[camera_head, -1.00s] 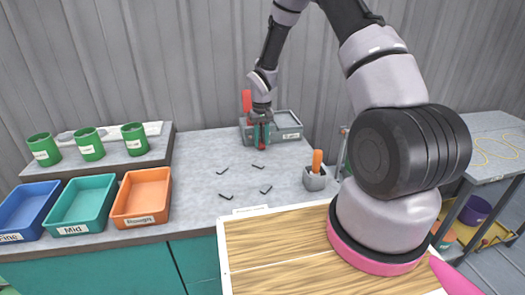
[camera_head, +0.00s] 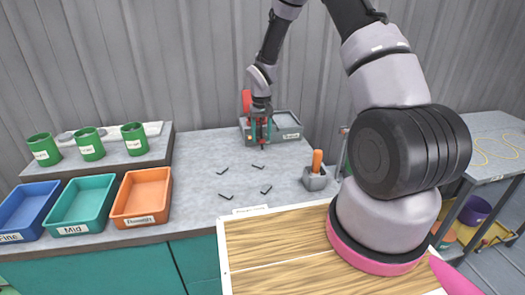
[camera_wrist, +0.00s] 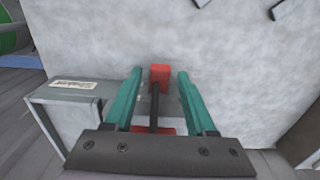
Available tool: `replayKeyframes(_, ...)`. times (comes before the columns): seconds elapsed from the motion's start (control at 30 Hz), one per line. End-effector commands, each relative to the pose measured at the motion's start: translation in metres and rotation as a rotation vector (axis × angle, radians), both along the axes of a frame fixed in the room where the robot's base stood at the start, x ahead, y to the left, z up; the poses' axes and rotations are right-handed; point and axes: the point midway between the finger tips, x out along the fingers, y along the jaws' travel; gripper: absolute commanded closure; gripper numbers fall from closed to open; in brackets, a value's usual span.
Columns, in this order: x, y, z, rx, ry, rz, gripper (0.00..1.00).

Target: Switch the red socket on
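My gripper (camera_head: 261,140) points down at the back of the grey bench, beside a grey box. In the wrist view its two teal fingers (camera_wrist: 160,80) are apart. A red block (camera_wrist: 160,72) on a dark stem shows between them, with visible gaps on both sides. A second red piece (camera_wrist: 166,131) is partly hidden behind the gripper's dark body. In the head view, red shows between the fingers, and a red upright part (camera_head: 247,99) stands beside my wrist. I cannot tell which red part is the socket or its switch, nor its on or off state.
The grey box (camera_head: 289,135) has a white label. Several small dark pieces lie on the bench (camera_head: 205,185). A grey holder with an orange handle (camera_head: 317,161) stands right. Blue, teal and orange trays (camera_head: 142,219) and green cups (camera_head: 88,152) are left. A wooden board (camera_head: 270,255) is in front.

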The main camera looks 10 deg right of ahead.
Motion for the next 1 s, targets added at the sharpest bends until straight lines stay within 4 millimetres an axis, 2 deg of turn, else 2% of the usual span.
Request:
replayKeyframes(0.33,0.000,0.000,0.004,0.000,0.001,0.000,0.45)
replayKeyframes(1.0,-0.001,0.000,0.069,0.000,0.002,0.000,0.45)
